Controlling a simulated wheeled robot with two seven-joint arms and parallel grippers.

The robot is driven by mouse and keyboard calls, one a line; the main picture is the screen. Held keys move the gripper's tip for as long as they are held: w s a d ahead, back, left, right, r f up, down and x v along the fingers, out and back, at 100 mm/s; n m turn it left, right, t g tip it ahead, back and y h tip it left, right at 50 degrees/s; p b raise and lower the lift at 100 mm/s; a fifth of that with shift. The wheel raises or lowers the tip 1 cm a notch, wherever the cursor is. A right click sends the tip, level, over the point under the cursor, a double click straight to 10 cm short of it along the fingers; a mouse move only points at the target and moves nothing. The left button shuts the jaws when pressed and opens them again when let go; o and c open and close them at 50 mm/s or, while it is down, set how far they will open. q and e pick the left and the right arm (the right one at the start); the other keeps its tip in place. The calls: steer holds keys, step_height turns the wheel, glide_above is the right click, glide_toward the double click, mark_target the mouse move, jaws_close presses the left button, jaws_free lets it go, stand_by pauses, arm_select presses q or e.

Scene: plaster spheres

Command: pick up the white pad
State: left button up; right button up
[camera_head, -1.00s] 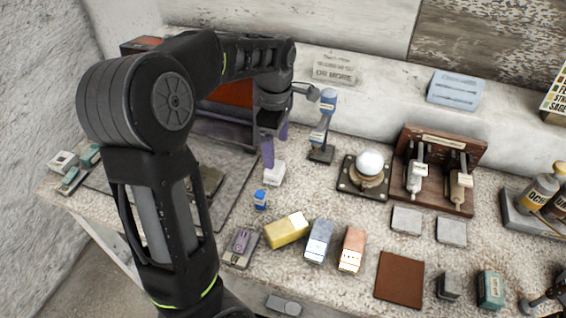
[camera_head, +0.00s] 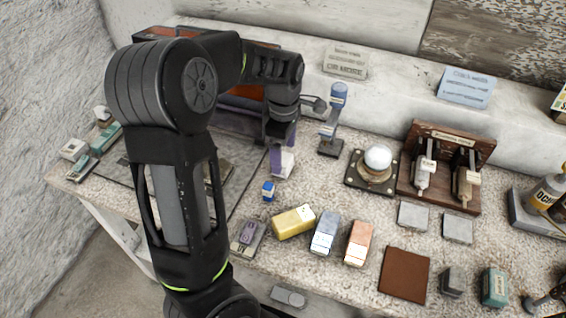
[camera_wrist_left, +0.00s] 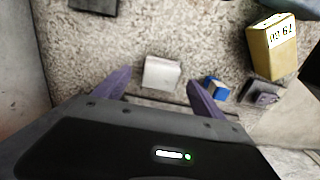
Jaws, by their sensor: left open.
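The white pad (camera_head: 287,164) is a small pale block on the speckled worktop, behind a small blue item. In the wrist view the white pad (camera_wrist_left: 161,73) lies between the lines of my two purple fingers, just ahead of their tips. My left gripper (camera_head: 281,150) is open and comes down over the pad; one finger hides the pad's left side in the head view. In the wrist view my left gripper (camera_wrist_left: 160,84) shows a wide gap with nothing held. I cannot tell whether a finger touches the pad. My right gripper is not in view.
The small blue item (camera_head: 268,190) stands close in front of the pad. Yellow (camera_head: 293,222), blue-grey (camera_head: 325,233) and orange (camera_head: 358,243) blocks stand nearer the front edge. A blue-topped stand (camera_head: 331,146) and a white sphere on a base (camera_head: 378,157) are to the right.

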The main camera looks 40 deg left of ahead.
mark_target(283, 159)
arm_select(q)
step_height(283, 159, down, 3)
steer(key=shift+s+f, duration=0.1)
steer(key=shift+f, duration=0.05)
stand_by(0.5)
steer(key=c, duration=1.4)
steer(key=shift+c, duration=0.2)
step_height(283, 159, up, 10)
steer(key=shift+r, duration=0.1)
steer(key=o, duration=0.8)
steer(key=shift+c, duration=0.2)
steer(key=c, duration=0.9)
